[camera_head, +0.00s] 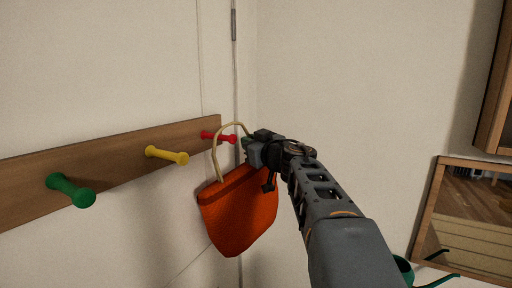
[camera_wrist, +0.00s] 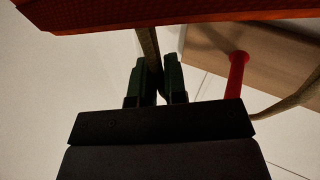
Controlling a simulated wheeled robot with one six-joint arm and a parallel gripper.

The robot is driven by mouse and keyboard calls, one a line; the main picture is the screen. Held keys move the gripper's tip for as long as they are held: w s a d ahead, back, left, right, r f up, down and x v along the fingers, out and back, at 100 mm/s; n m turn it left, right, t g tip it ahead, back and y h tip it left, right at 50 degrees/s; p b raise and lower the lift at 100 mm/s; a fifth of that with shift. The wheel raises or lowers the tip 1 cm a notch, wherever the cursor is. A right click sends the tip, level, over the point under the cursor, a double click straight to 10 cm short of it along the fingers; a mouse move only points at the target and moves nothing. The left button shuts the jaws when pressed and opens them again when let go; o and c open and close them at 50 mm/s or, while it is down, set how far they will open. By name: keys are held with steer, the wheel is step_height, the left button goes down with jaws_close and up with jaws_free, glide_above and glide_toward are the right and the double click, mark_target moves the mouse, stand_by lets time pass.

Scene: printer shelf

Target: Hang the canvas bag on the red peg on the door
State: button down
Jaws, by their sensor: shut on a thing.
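The canvas bag (camera_head: 238,210) is orange-red with a beige loop handle (camera_head: 216,158). It hangs tilted below my gripper (camera_head: 247,146), beside the wooden rail. My gripper is shut on one strand of the handle, which shows between the dark green fingers (camera_wrist: 160,82) in the wrist view. The red peg (camera_head: 219,136) is at the right end of the rail, just left of my gripper. In the head view the peg's tip shows inside the loop's outline; I cannot tell whether the handle is around it. The wrist view shows the peg (camera_wrist: 237,75) right of the fingers.
The wooden rail (camera_head: 120,157) on the white door also carries a yellow peg (camera_head: 167,155) and a green peg (camera_head: 70,190) to the left. A wood-framed panel (camera_head: 428,210) and a green watering can (camera_head: 404,268) are at the right. The wall between is bare.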

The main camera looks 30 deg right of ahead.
steer(key=shift+w+a, duration=0.35)
steer(key=shift+w, duration=0.05)
steer(key=shift+w+a+f, duration=0.3)
steer(key=shift+w+f, duration=0.15)
steer(key=shift+f, duration=0.3)
